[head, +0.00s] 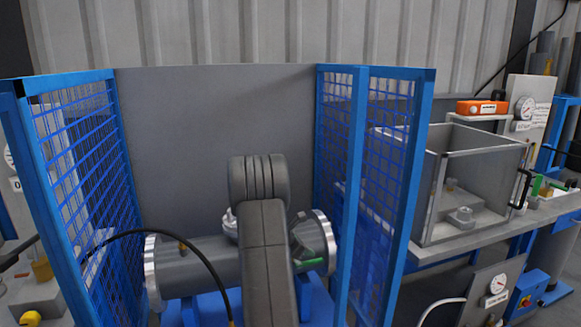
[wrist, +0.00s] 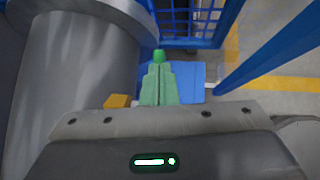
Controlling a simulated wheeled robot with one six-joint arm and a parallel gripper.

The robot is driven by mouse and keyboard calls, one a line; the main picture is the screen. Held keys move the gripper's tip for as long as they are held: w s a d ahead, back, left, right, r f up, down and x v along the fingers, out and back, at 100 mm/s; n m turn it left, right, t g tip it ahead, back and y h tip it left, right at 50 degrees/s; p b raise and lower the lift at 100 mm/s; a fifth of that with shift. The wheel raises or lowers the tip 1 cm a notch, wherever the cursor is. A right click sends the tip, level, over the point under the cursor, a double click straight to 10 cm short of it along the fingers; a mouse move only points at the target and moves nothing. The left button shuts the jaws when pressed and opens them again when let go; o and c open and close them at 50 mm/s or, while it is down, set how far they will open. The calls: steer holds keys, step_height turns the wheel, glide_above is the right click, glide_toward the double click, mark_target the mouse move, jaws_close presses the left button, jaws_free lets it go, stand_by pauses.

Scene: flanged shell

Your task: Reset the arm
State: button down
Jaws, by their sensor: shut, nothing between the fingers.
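My gripper (wrist: 159,60) shows in the wrist view with its green fingers together and nothing between them. The grey flanged shell (head: 192,266) lies on its side on a blue support (head: 318,303) inside the guarded bay, with a bright flange ring at each end. In the wrist view the shell (wrist: 80,85) fills the left side, beside the fingers; I cannot tell how near they are. In the head view my dark grey arm hides the middle of the shell. A green piece right of the arm may be part of my gripper.
Blue mesh guards stand left (head: 85,170) and right (head: 345,150) of the bay, with a grey panel (head: 215,130) behind. A black cable (head: 190,243) arches in front of the shell. A bench at right carries a clear-walled box (head: 475,185). Yellow floor lines (wrist: 285,83) show in the wrist view.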

steer(key=shift+s+a+t+h+b, duration=0.1)
steer(key=shift+a+t+h+b, duration=0.5)
steer(key=shift+b, duration=0.9)
steer(key=shift+s+a+t+h+b, duration=0.15)
steer(key=shift+a+h+b, duration=0.45)
steer(key=shift+a+b, duration=0.7)
steer(key=h+b, duration=0.1)
steer(key=t+b, duration=0.1)
steer(key=b, duration=0.1)
steer(key=shift+a+h, duration=0.3)
steer(key=shift+h, duration=0.1)
steer(key=shift+s+r, duration=0.1)
